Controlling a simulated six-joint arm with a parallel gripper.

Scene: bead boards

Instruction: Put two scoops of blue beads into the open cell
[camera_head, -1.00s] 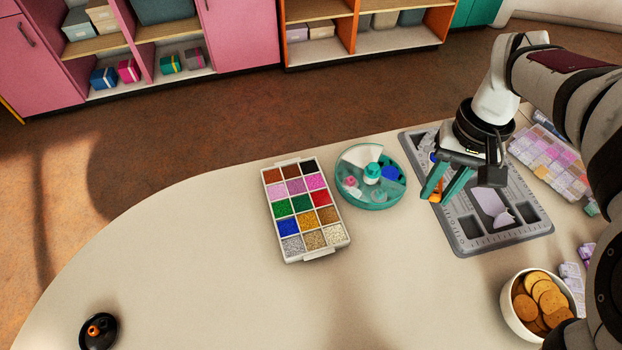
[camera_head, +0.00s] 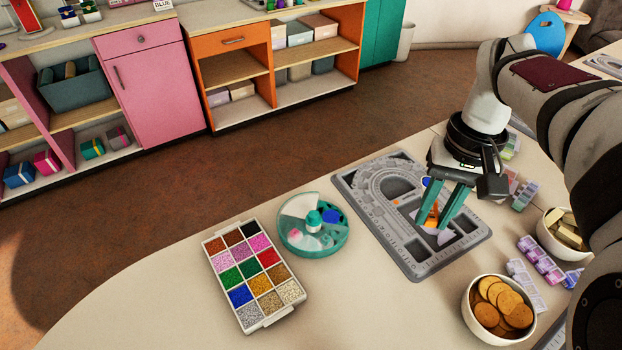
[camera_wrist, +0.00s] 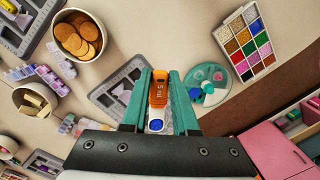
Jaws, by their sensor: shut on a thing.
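My gripper (camera_head: 438,226) is shut on an orange scoop (camera_wrist: 158,88), held above the grey bead board (camera_head: 352,183). The scoop bears a "5 ml" mark in the wrist view, and blue beads (camera_wrist: 156,125) show in its bowl. A round teal dish (camera_head: 300,252) with several cells stands left of the board; one cell shows blue (camera_head: 332,216). The dish also shows in the wrist view (camera_wrist: 222,97). Which of its cells are covered is hard to tell. A white bead tray (camera_head: 228,300) with several colours, including a blue compartment (camera_head: 240,295), lies further left. My gripper is apart from both.
A bowl of round biscuits (camera_head: 478,318) stands at the front right, with another bowl (camera_head: 548,238) behind it. Purple bead boxes (camera_head: 540,262) lie between them. The table front, left of the biscuits, is clear. Shelving (camera_head: 232,70) stands across the floor.

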